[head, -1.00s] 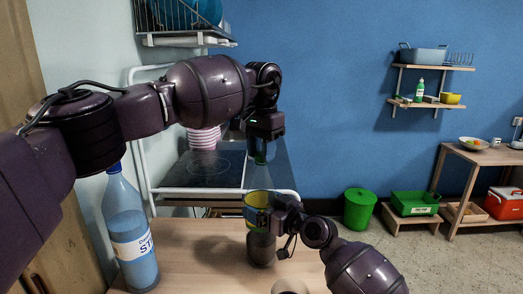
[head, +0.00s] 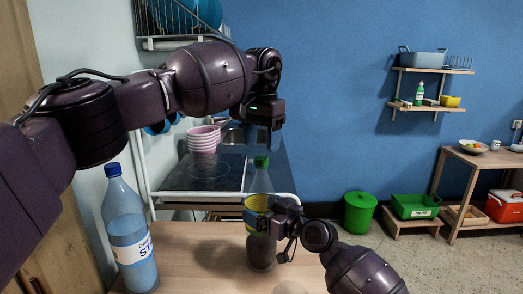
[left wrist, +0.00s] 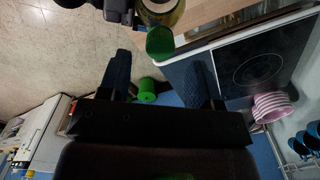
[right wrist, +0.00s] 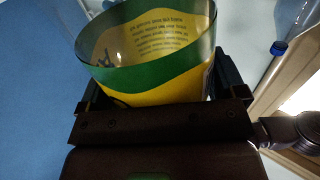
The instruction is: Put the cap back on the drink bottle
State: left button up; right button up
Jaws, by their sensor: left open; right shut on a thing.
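The cap also shows in the left wrist view (left wrist: 160,42), just beyond the fingertips. My left gripper (head: 265,128) is open and empty above the cap, apart from it. My right gripper (head: 268,217) is shut on the bottle around its label. The label (right wrist: 155,65) fills the right wrist view between the fingers.
A blue-capped water bottle (head: 130,240) stands at the left of the wooden table (head: 198,255). Behind are a stove top (head: 195,175) and stacked pink bowls (head: 203,138). A green bin (head: 359,212) stands on the floor. The table between the two bottles is clear.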

pick_arm(q)
jog(key=shift+r, duration=0.45)
jog(key=shift+c, duration=0.2)
